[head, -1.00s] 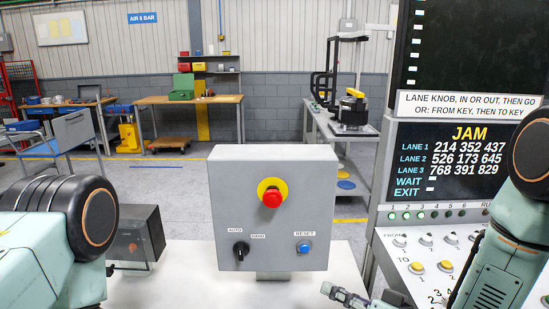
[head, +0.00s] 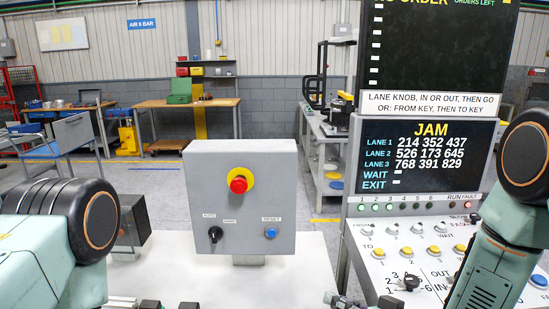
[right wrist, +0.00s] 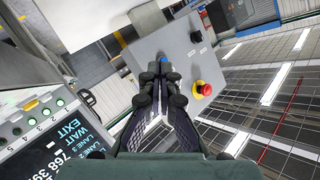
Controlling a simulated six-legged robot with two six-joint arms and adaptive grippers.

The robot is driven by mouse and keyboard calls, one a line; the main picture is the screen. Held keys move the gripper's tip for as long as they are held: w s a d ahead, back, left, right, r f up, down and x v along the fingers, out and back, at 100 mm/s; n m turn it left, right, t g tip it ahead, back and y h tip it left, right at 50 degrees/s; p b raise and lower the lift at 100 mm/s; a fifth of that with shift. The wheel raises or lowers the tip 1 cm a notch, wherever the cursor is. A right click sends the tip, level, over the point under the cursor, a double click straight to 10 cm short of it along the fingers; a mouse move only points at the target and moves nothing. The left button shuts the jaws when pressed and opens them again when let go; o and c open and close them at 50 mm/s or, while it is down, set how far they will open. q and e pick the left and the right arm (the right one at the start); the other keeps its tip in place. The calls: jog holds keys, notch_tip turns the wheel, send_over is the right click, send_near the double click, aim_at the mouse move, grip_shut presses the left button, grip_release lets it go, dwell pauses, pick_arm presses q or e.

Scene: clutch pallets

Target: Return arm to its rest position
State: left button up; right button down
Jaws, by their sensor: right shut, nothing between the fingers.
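My right gripper (head: 345,300) shows only in part at the bottom edge of the head view, below and right of the grey control box (head: 213,165). In the right wrist view its fingers (right wrist: 160,78) are together with nothing between them, and the box (right wrist: 176,48) lies beyond them. I see no contact with the box. My right arm (head: 500,250) comes in from the right, in front of the key panel. My left arm (head: 40,255) is at the left. Small dark parts of the left gripper (head: 168,305) show at the bottom edge; its jaws cannot be made out.
The box carries a red stop button (head: 238,185), a black knob (head: 215,234) and a blue reset button (head: 270,232). A screen (head: 430,158) reading JAM stands above the key panel (head: 385,240) at right. The pale table (head: 215,275) around the box is mostly clear.

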jog(key=s+d+f+m+g+h+b, duration=0.1)
jog(key=s+d+f+g+h+b, duration=0.15)
jog(key=s+f, duration=0.45)
jog(key=s+d+f+m+g+h+b, duration=0.1)
jog(key=s+d+f+g+h+b, duration=0.2)
jog(key=f, duration=0.8)
pick_arm(q)
notch_tip(320, 180, down, 18)
jog(key=b, duration=1.1)
jog(key=shift+w+a+r+b, duration=0.2)
jog(key=shift+w+a+b, duration=0.15)
jog(key=shift+a+b, duration=0.1)
pick_arm(e)
jog(key=s+d+f+g+h, duration=0.1)
jog(key=s+f+g+h, duration=0.1)
jog(key=s+f, duration=0.7)
jog(key=s+d+f+g+h, duration=0.2)
jog(key=s+f+g, duration=0.2)
jog(key=s+f, duration=0.5)
jog(key=s, duration=0.4)
jog(key=shift+d, duration=0.3)
pick_arm(q)
jog(key=shift+d+r, duration=0.1)
jog(key=shift+d, duration=0.05)
pick_arm(e)
jog(key=shift+d+f, duration=0.1)
jog(key=shift+d, duration=0.05)
